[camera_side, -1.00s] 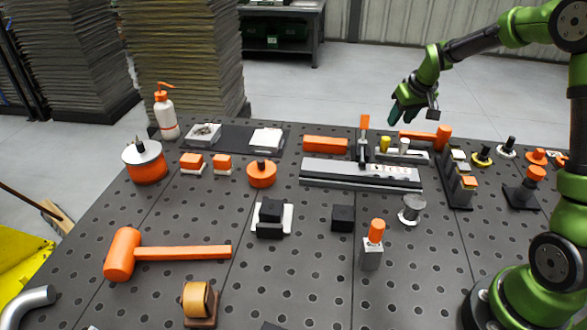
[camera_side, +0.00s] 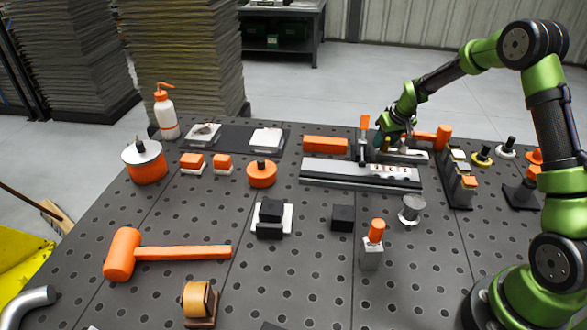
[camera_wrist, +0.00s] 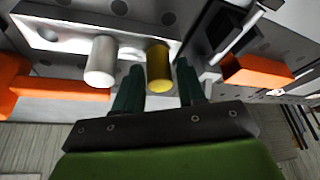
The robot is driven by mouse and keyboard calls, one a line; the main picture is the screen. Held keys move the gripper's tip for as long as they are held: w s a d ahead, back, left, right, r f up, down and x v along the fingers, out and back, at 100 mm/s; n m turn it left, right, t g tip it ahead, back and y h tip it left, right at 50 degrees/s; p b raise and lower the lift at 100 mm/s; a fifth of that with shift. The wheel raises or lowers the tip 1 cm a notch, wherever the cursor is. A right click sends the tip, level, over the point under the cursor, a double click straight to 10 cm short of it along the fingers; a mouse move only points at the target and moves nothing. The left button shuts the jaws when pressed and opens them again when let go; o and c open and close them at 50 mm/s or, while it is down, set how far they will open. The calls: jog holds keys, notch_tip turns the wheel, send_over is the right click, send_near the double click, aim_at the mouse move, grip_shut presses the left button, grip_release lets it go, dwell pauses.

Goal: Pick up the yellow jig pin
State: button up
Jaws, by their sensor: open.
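The yellow jig pin (camera_wrist: 158,66) stands in a pale holder strip (camera_wrist: 60,38) in the wrist view, beside a white pin (camera_wrist: 101,62). My gripper (camera_wrist: 158,82) is open, with its two dark green fingers on either side of the yellow pin. I cannot tell whether the fingers touch it. In the side view my gripper (camera_side: 392,140) is low over the holder at the back of the table, and it hides most of the yellow pin.
An orange mallet (camera_side: 442,137) lies right behind the holder. An orange-topped upright clamp (camera_side: 364,130) and an orange block (camera_side: 325,144) stand to the left. A long grey rail fixture (camera_side: 330,170) lies in front. Small parts stand on a dark rack (camera_side: 457,195) to the right.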

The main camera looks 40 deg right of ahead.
grip_shut()
jog(key=shift+r, duration=0.15)
